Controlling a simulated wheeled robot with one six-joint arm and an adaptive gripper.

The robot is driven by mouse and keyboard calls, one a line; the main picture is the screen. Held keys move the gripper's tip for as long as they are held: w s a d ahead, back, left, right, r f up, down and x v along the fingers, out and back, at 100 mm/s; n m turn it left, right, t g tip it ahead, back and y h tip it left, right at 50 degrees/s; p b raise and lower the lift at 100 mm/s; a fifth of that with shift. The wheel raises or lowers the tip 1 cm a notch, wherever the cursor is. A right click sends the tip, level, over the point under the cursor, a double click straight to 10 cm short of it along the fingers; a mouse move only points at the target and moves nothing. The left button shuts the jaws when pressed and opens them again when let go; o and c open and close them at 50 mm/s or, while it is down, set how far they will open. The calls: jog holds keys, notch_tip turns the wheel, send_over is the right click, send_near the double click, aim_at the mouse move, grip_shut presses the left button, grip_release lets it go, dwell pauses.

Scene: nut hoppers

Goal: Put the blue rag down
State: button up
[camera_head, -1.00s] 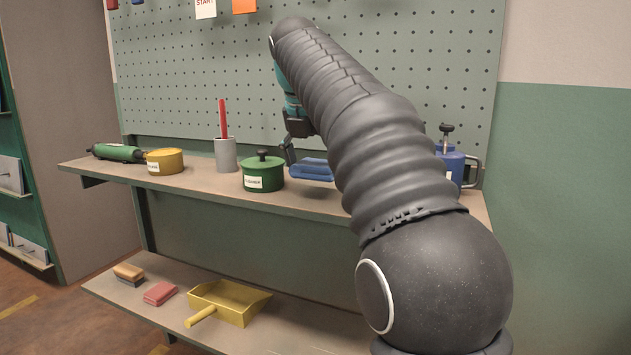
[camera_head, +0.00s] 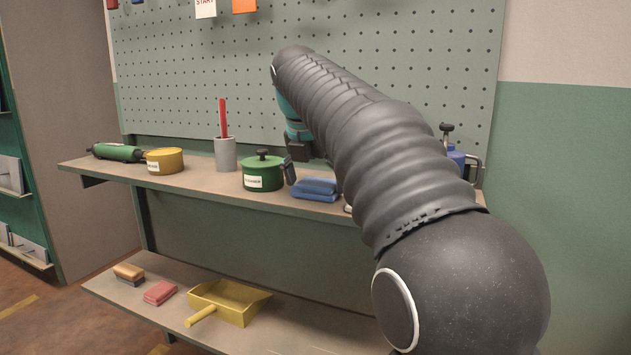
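The blue rag (camera_head: 316,190) is a folded, flat pad low over the upper shelf (camera_head: 215,185), right of the green pot, and appears to rest at the shelf's front part. My gripper (camera_head: 292,172) is mostly hidden behind my own dark arm. One dark finger shows at the rag's left end. The other finger is hidden. The rag has kept its place against this finger while moving, so the gripper seems shut on it.
A green lidded pot (camera_head: 263,174) stands close left of the rag. Further left are a grey cup (camera_head: 225,155) with a red stick, a yellow pot (camera_head: 165,161) and a green tool (camera_head: 118,152). A blue container (camera_head: 456,160) stands right, partly hidden. A yellow dustpan (camera_head: 228,302) lies below.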

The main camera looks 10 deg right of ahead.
jog(key=shift+r, duration=0.15)
jog(key=v, duration=1.2)
jog(key=shift+s, duration=0.1)
dwell(0.3)
jog(key=s+d+f+m, duration=0.1)
jog(key=s+f+m, duration=0.7)
jog(key=f, duration=0.3)
jog(key=s+d+f+m+t+y, duration=0.1)
jog(key=s+f+m, duration=0.8)
jog(key=f+m, duration=0.2)
jog(key=s+d+f+m+t+y, duration=0.1)
jog(key=s+f+m, duration=0.8)
jog(key=f, duration=0.3)
jog(key=shift+f+m, duration=0.25)
jog(key=shift+m, duration=0.15)
